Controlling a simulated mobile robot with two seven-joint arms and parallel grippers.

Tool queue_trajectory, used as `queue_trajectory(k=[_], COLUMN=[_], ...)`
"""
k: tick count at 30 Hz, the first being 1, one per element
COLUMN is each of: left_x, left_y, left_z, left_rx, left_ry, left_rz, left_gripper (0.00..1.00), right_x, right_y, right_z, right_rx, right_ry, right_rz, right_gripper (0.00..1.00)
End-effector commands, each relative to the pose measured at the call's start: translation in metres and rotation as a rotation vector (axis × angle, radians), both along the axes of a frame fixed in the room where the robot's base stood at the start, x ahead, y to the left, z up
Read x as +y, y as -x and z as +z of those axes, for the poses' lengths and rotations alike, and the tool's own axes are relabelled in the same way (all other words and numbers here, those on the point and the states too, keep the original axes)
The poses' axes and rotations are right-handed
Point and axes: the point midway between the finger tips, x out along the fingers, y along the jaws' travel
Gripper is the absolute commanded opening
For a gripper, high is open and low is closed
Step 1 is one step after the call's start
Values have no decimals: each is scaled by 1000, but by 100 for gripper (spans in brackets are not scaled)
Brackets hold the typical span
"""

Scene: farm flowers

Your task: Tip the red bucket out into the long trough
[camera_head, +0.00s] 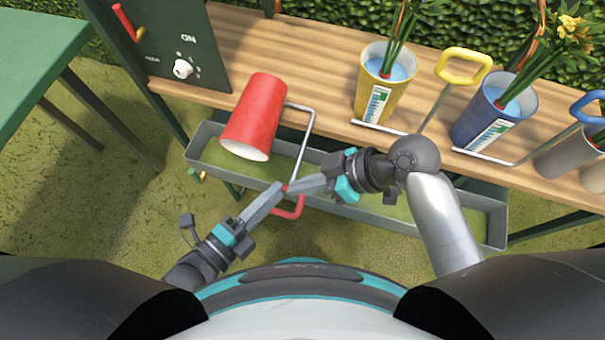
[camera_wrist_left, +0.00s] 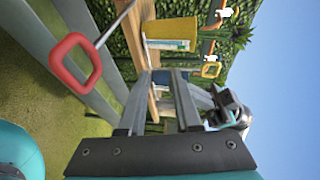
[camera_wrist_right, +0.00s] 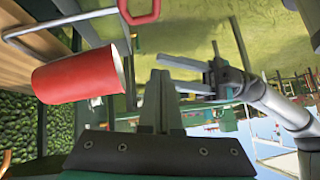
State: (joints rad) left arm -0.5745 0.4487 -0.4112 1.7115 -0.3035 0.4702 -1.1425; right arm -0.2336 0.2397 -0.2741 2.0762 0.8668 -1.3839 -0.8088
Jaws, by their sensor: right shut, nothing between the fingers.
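The red bucket (camera_head: 254,112) is tipped at the bench's front edge, its open mouth facing down over the left part of the long grey trough (camera_head: 465,230). I cannot see its contents. A metal rod runs from its side to a red loop grip (camera_head: 291,208). The bucket shows in the right wrist view (camera_wrist_right: 80,73), and the grip in the left wrist view (camera_wrist_left: 66,62). My left gripper (camera_head: 281,187) is open and empty, close to the grip. My right gripper (camera_head: 290,188) is shut and empty; both sets of fingertips nearly meet in the head view.
A yellow bucket (camera_head: 384,85) and a blue bucket (camera_head: 495,112), both holding flower stems, stand right of the red one on the wooden bench (camera_head: 330,50). A grey bucket (camera_head: 565,157) is further right. A green control panel (camera_head: 165,45) stands left.

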Motion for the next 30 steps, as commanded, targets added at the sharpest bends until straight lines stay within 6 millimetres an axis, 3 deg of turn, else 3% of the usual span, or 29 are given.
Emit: queue_trajectory(k=[4,15,30], left_x=[0,4,59], left_y=[0,5,69], left_z=[0,1,11], left_rx=[0,1,4], left_ry=[0,0,-1], left_rz=[0,0,0], left_gripper=[50,50,50], right_x=[0,0,0], right_y=[0,0,0], right_z=[0,0,0], right_rx=[0,0,0], right_ry=[-1,0,0], right_rz=[0,0,0], right_gripper=[0,0,0])
